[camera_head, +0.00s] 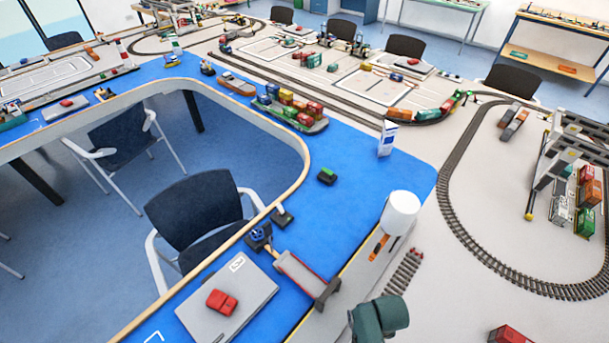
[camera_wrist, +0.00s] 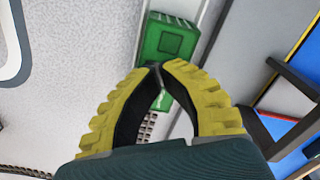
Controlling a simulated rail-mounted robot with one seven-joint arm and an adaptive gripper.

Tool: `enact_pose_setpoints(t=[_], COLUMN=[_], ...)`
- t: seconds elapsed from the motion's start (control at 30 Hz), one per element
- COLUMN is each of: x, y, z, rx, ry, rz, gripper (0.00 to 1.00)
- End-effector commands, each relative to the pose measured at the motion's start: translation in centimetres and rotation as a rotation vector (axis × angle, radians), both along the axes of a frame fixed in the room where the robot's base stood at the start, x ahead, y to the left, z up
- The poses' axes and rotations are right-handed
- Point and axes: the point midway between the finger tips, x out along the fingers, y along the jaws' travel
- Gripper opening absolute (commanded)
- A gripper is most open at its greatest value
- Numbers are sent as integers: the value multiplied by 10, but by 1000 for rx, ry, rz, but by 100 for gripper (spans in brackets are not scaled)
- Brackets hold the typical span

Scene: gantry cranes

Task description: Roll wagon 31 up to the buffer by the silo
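The white silo (camera_head: 401,213) is a short cylinder at the table's corner in the head view. A short piece of track (camera_head: 405,272) lies just below it; I cannot make out a distinct buffer there. In the wrist view, a green box-like body (camera_wrist: 172,40), perhaps a wagon, lies beyond my fingertips, with track (camera_wrist: 147,127) partly visible behind the fingers. No number is readable. My gripper (camera_wrist: 160,66) has yellow ribbed fingers whose tips come together in front of the green body, with no clear hold on it. My teal arm hides part of this area in the head view.
A ramp with a dark end frame (camera_head: 327,293) stands left of my arm. An orange item (camera_head: 378,247) lies beside the silo. A red wagon-like thing (camera_head: 510,335) is at the bottom edge. A track loop (camera_head: 470,235) and gantry crane (camera_head: 560,150) are at right.

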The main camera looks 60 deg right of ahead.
Motion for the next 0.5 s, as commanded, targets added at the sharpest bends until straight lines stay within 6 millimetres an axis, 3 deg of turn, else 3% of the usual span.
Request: enact_pose_setpoints(t=[0.5], x=[-6], y=[-31], z=[-1], rx=[-1], ry=[0], rz=[-1], gripper=[0])
